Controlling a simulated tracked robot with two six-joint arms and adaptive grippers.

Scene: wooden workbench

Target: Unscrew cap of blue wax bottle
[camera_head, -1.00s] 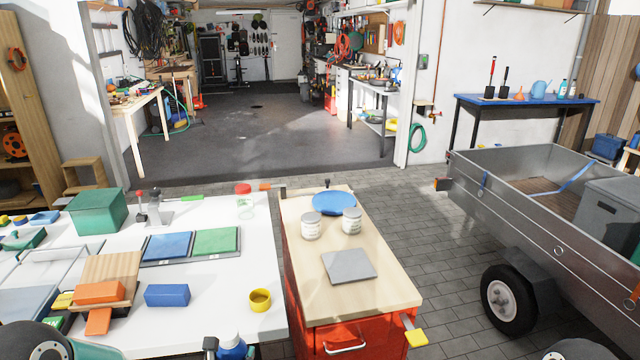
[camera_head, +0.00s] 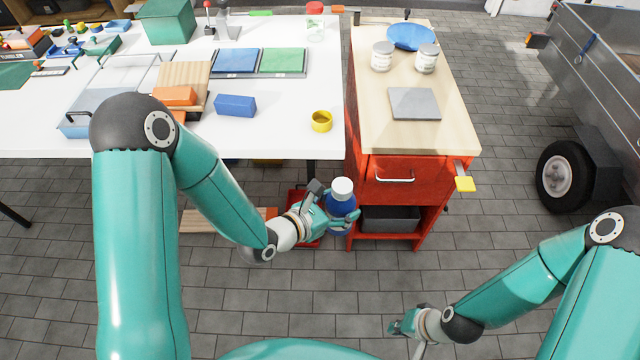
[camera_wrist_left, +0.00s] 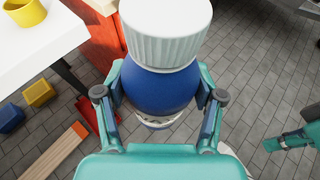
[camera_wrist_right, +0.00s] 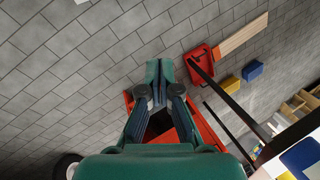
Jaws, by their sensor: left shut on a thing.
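The blue wax bottle (camera_head: 341,214) has a ribbed white cap (camera_head: 342,188) on top. My left gripper (camera_head: 336,216) is shut around the bottle's body below the cap and holds it upright in the air, before the white table and the red cabinet. In the left wrist view, the bottle (camera_wrist_left: 160,90) sits between the two fingers with the large white cap (camera_wrist_left: 165,32) above them. The label is mostly hidden. My right gripper (camera_head: 398,326) is low at the right, apart from the bottle. In the right wrist view its fingers (camera_wrist_right: 160,72) are together and empty.
The white table (camera_head: 290,120) bears a yellow cup (camera_head: 321,121) and a blue block (camera_head: 235,105). The red cabinet (camera_head: 405,172) has a wooden top with two jars and a grey plate (camera_head: 414,103). Open paved floor lies between my arms. A trailer stands at the right.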

